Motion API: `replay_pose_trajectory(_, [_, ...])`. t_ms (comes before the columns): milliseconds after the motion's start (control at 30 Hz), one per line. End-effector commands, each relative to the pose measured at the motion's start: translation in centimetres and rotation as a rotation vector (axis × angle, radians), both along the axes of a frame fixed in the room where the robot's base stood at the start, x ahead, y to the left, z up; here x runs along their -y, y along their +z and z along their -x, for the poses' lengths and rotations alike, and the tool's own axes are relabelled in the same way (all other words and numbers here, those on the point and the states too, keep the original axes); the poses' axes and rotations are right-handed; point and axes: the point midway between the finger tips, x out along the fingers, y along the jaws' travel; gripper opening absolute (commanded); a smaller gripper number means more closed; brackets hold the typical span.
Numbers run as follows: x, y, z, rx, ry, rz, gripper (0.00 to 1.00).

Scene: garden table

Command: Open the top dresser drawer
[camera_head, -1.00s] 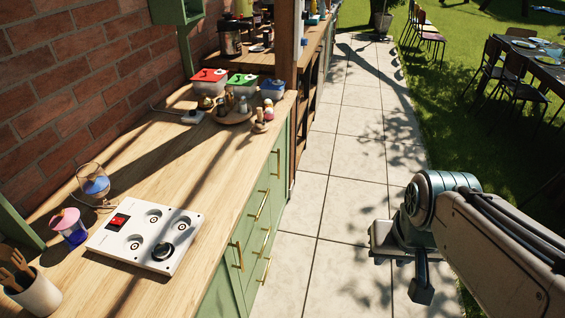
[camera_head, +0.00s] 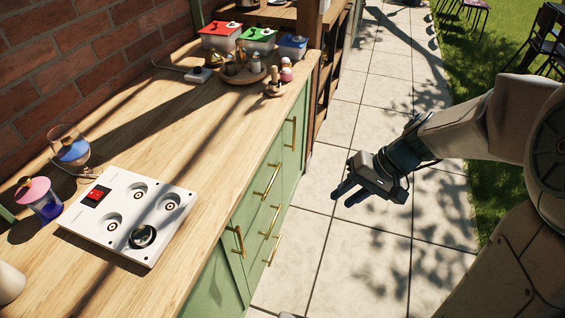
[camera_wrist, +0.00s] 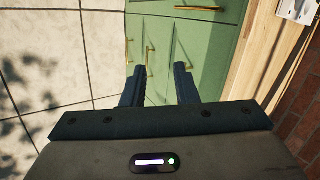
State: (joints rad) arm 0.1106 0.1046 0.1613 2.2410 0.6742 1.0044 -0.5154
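The green dresser (camera_head: 252,212) stands under the wooden counter, with several brass bar handles on its front. The top drawer's handle (camera_head: 267,181) is the highest of the stacked horizontal ones, and the drawers look closed. My gripper (camera_head: 362,198) is over the paving, to the right of the dresser front and apart from it. In the wrist view my gripper (camera_wrist: 160,82) shows two dark fingers spread with an empty gap. The green fronts and brass handles (camera_wrist: 150,55) lie beyond the fingertips.
The wooden counter (camera_head: 190,125) holds a white hob (camera_head: 128,212), a pink-lidded jar (camera_head: 38,197) and lidded containers (camera_head: 258,40) at the back. The paved path (camera_head: 320,240) beside the dresser is clear. Grass and chairs (camera_head: 545,40) are at the right.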

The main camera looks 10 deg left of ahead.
Motion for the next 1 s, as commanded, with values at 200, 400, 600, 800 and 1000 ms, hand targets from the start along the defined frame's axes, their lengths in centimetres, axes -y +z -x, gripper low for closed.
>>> replay_pose_trajectory(200, [-4.5,-7.6,-5.1,-0.059,-0.012,-0.291,0.27])
replay_pose_trajectory(400, [-7.5,-13.3,-10.1,-0.055,-0.083,-0.552,0.27])
replay_pose_trajectory(600, [-8.7,-17.3,-13.9,-0.021,-0.174,-0.729,0.27])
replay_pose_trajectory(800, [-9.2,-18.7,-15.5,0.001,-0.219,-0.796,0.27])
replay_pose_trajectory(1000, [-11.4,-19.1,-15.8,0.002,-0.220,-0.801,0.27])
